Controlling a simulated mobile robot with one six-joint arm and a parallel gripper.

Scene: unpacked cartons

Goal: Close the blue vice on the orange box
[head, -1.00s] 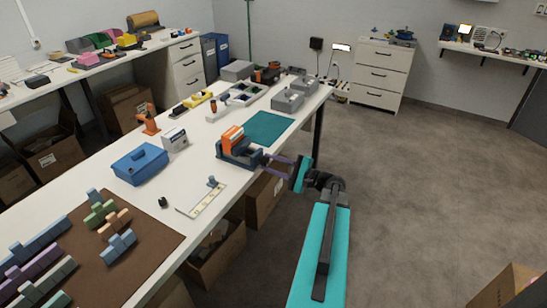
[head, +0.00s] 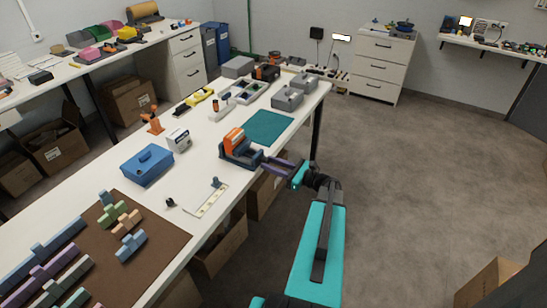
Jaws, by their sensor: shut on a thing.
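The blue vice (head: 240,160) stands on the white workbench near its right edge. The orange box (head: 233,138) sits upright between its jaws; whether both jaws touch it is too small to tell. My gripper (head: 273,165) reaches in from the right at the vice's near right end, where the handle side is. It is shut at that end, and its fingers hide most of the vice handle it holds.
A green mat (head: 269,128) lies behind the vice, with grey boxes (head: 287,99) beyond. Open floor is to the right.

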